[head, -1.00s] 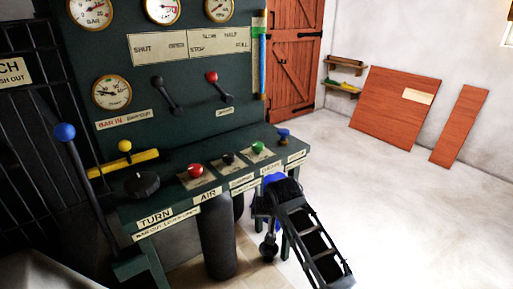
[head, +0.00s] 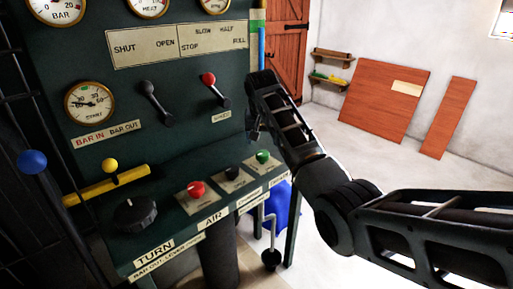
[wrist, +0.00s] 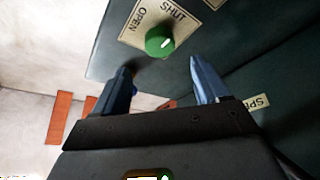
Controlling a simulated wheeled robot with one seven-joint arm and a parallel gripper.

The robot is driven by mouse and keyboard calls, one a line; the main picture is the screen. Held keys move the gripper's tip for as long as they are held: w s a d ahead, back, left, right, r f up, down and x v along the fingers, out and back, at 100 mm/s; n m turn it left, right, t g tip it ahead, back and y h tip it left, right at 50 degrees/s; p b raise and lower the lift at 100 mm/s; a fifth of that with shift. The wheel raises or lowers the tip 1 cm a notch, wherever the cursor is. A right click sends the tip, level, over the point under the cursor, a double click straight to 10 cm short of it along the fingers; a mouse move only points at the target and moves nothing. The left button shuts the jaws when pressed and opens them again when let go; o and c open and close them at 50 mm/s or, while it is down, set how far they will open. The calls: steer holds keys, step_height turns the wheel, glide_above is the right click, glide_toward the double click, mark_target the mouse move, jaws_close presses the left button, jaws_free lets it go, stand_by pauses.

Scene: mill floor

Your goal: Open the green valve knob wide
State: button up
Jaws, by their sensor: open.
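The green valve knob (head: 263,156) sits on the sloping desk of the dark green control stand, at the right of a row of knobs. In the wrist view the green knob (wrist: 159,41) has a white pointer mark and stands on a cream plate reading SHUT and OPEN. My gripper (wrist: 163,78) is open, with its two fingers apart and nothing between them. The knob shows beyond the fingertips, in line with the gap, and looks apart from them. In the head view my arm reaches over the desk's right end, and my fingers are hard to make out.
A red knob (head: 196,189) and a black knob (head: 232,173) sit left of the green one. A black lever (head: 155,97) and a red-topped lever (head: 212,85) stand on the upright panel behind. A large black dial (head: 135,213) is at the desk's left. Open floor lies right.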

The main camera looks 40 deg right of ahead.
mark_target(263, 153)
steer(key=x, duration=0.7)
steer(key=shift+w+d+f, duration=0.1)
steer(key=shift+f, duration=0.15)
steer(key=c, duration=1)
steer(key=shift+c, duration=0.2)
